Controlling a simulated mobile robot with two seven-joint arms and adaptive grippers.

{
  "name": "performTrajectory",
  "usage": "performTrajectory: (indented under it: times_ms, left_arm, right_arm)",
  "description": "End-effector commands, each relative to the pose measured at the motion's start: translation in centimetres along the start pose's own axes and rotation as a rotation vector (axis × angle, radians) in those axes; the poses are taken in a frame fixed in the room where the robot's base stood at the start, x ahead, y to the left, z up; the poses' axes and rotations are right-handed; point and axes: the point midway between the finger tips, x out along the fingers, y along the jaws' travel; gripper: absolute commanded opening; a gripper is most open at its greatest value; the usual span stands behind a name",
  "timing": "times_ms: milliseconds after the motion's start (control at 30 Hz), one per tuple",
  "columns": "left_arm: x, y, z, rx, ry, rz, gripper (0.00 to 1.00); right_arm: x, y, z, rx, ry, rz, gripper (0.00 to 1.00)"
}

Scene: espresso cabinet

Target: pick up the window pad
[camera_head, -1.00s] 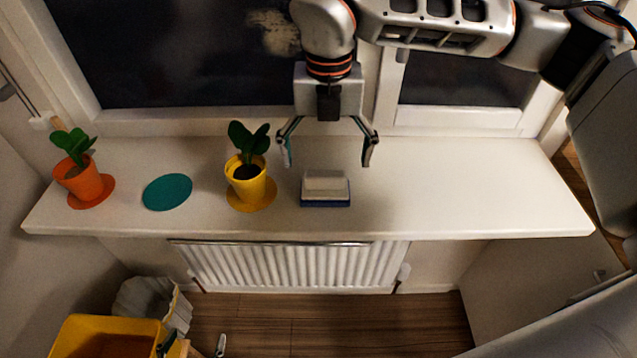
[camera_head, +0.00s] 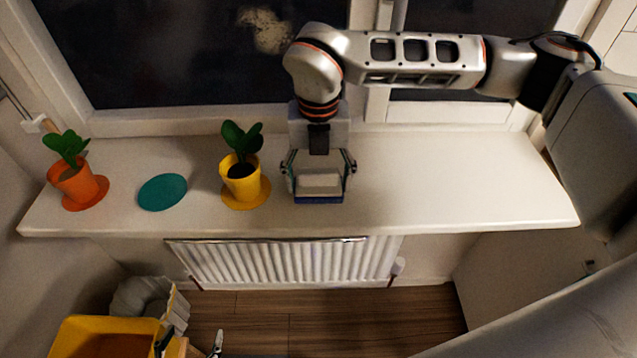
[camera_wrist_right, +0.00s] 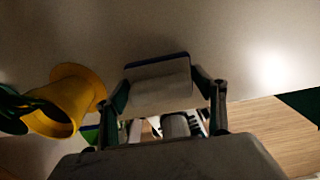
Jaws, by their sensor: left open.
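The window pad (camera_head: 320,182), a pale block with a dark blue base, sits on the white windowsill. My right gripper (camera_head: 319,178) is lowered over it, one finger on each side. In the right wrist view the pad (camera_wrist_right: 158,86) lies between the two fingertips (camera_wrist_right: 162,90), very close to both. I cannot tell whether the fingers touch it. My left gripper (camera_head: 191,344) shows only by its fingertips at the bottom edge of the head view, open and well below the sill.
A yellow pot (camera_head: 241,183) with a plant stands close left of the pad; it also shows in the wrist view (camera_wrist_right: 68,103). A teal disc (camera_head: 162,192) and an orange pot (camera_head: 80,187) are further left. The sill (camera_head: 450,185) is clear to the right.

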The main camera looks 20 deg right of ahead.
Motion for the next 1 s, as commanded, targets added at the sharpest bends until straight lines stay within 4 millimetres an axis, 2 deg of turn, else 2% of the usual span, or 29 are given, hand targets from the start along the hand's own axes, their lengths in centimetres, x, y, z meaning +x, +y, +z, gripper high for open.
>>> performTrajectory:
  times_ms: [367,567,767,1000]
  left_arm:
    - [0.0,0.0,0.0,0.0,0.0,0.0,0.72]
    - [0.1,0.0,0.1,0.0,0.0,0.0,0.72]
    - [0.2,0.1,0.3,0.0,0.0,0.0,0.72]
    - [0.3,0.1,0.6,-0.001,-0.001,0.0,0.72]
  right_arm:
    - [-0.2,0.0,0.0,0.0,-0.001,0.001,0.46]
    - [-1.9,0.1,0.1,-0.001,-0.004,0.002,0.46]
    - [-5.9,0.1,0.1,0.0,-0.007,0.004,0.46]
    - [-12.7,0.1,0.1,0.001,-0.007,0.003,0.46]
